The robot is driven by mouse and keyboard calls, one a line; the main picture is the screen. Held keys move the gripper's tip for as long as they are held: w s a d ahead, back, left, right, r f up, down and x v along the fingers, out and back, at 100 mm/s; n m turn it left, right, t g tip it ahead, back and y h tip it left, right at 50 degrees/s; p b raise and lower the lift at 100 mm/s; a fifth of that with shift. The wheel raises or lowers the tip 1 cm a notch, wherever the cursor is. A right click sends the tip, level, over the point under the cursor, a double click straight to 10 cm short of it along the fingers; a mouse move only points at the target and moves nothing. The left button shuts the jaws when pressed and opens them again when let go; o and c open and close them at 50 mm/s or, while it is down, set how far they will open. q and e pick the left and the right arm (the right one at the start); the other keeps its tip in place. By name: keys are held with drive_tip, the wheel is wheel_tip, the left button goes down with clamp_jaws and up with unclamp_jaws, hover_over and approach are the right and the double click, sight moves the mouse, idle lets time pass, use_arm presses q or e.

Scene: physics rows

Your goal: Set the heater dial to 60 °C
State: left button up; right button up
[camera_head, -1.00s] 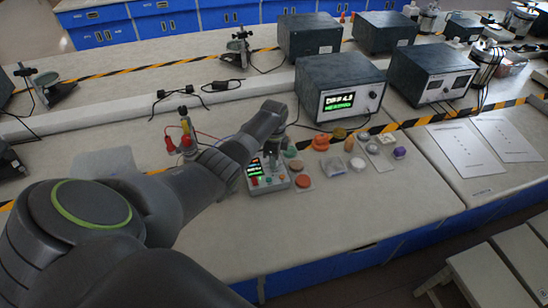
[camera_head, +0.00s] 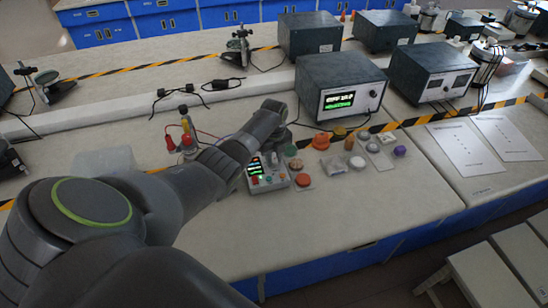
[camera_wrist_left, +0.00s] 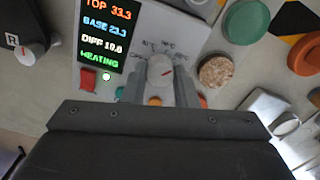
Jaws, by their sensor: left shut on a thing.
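The heater's control box (camera_head: 268,185) stands on the bench in the head view, with a small lit display and coloured buttons. In the wrist view its display (camera_wrist_left: 102,35) reads TOP 33.3, BASE 23.3, DIFF 10.0 and HEATING. The pale round dial (camera_wrist_left: 160,68) has a red pointer mark, and small °C labels are printed around its far side, too small to read surely. My left gripper (camera_wrist_left: 160,84) is shut on the dial, one finger on each side. My right gripper is not in view.
Coloured caps and discs, such as an orange one (camera_head: 303,180), lie right of the control box. A grey instrument (camera_head: 340,85) with a green screen stands behind. Papers (camera_head: 466,148) lie at the right. The bench front is clear.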

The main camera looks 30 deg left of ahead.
sight(274, 160)
use_arm(q)
drive_tip(key=shift+w+r+m, duration=0.1)
drive_tip(key=shift+r+m, duration=0.05)
drive_tip(key=shift+m, duration=0.45)
drive_tip(key=o, duration=1)
wheel_tip(274, 160, up, 17)
drive_tip(key=b, duration=0.1)
drive_tip(key=shift+r, duration=0.15)
idle(0.3)
